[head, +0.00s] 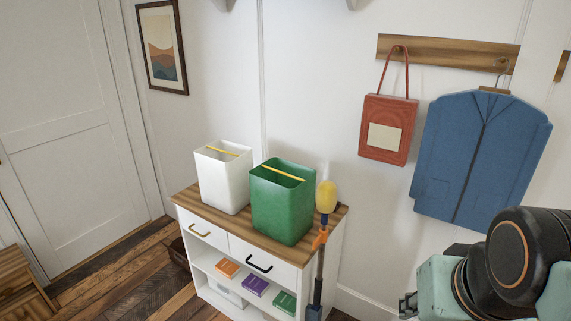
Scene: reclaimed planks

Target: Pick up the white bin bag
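The white bin bag (222,180) looks like an open-topped, square-sided white container with a yellow strip across its mouth. It stands upright on the wooden top of a white cabinet, left of a similar green one (283,207). My arm shows at the lower right, well apart from the white bag. A small dark part at the arm's left edge seems to be a piece of my gripper (407,306). Its fingers are hidden or out of frame, so I cannot tell whether it is open or shut.
The white cabinet (207,261) has two drawers and shelves with small coloured boxes. A long-handled tool with a yellow head (326,197) stands at its right side. A red bag (387,128) and a blue jacket (478,155) hang on the wall.

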